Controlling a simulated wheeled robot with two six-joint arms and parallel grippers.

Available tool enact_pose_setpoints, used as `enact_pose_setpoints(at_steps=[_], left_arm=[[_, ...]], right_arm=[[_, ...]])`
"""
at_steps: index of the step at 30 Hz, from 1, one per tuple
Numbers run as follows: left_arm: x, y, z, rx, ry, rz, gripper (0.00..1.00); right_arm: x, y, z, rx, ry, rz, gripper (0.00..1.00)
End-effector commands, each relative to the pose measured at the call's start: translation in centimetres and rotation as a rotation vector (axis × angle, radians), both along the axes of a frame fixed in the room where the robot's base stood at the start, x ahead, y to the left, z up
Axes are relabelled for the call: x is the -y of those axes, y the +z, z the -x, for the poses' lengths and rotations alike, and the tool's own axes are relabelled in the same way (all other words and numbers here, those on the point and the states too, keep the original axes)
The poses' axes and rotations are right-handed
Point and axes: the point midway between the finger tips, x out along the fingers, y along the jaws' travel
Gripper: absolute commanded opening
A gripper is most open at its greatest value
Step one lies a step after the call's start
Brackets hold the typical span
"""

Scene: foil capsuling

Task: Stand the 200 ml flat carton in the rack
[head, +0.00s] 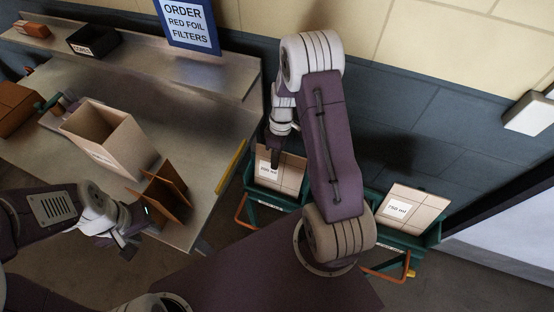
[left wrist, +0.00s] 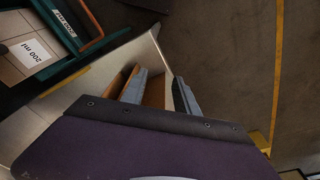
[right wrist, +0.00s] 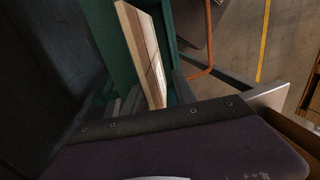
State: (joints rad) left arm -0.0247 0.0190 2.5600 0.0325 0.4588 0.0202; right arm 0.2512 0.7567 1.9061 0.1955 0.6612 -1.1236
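Flat beige cartons marked 200 ml (head: 287,178) lean in a green crate beside the bench; they also show in the left wrist view (left wrist: 12,66). My right gripper (head: 274,160) is at the top edge of these cartons. In the right wrist view its fingers are apart, with a carton (right wrist: 143,45) seen edge-on between them; I see no clear grip. The brown rack (head: 160,199), with upright panels, stands near the bench's front edge. My left gripper (head: 128,240) is beside the rack, its fingers apart and empty in the left wrist view (left wrist: 160,82).
A green crate with 750 ml cartons (head: 415,212) stands to the right. An open beige box (head: 112,142) stands on the metal bench (head: 205,165) behind the rack. A black box (head: 93,40) is on the back shelf. Orange handles (head: 243,213) stick out from the crates.

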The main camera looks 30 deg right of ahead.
Motion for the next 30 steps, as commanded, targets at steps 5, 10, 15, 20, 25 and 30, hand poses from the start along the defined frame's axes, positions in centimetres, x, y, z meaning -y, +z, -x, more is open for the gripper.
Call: enact_pose_setpoints(at_steps=[5, 10, 15, 20, 25, 30], left_arm=[[0.0, -0.5, 0.0, 0.000, 0.000, 0.000, 0.36], [0.0, -0.7, 0.0, 0.000, 0.000, 0.000, 0.36], [0.0, -0.7, 0.0, 0.000, 0.000, 0.000, 0.36], [0.0, -0.7, 0.0, 0.000, 0.000, 0.000, 0.36], [0.0, -0.6, 0.0, 0.000, 0.000, 0.000, 0.36], [0.0, -0.7, 0.0, 0.000, 0.000, 0.000, 0.36]], right_arm=[[0.7, 3.9, -0.7, 0.008, -0.001, 0.003, 0.32], [1.2, 6.8, -1.1, 0.003, 0.000, 0.001, 0.32], [1.3, 7.8, -1.1, 0.001, 0.000, 0.001, 0.32], [1.3, 7.8, -1.1, 0.000, 0.000, 0.000, 0.32], [0.7, 8.2, -1.4, 0.011, 0.019, 0.004, 0.32], [-3.7, 12.4, 0.2, 0.090, 0.142, 0.031, 0.32]])
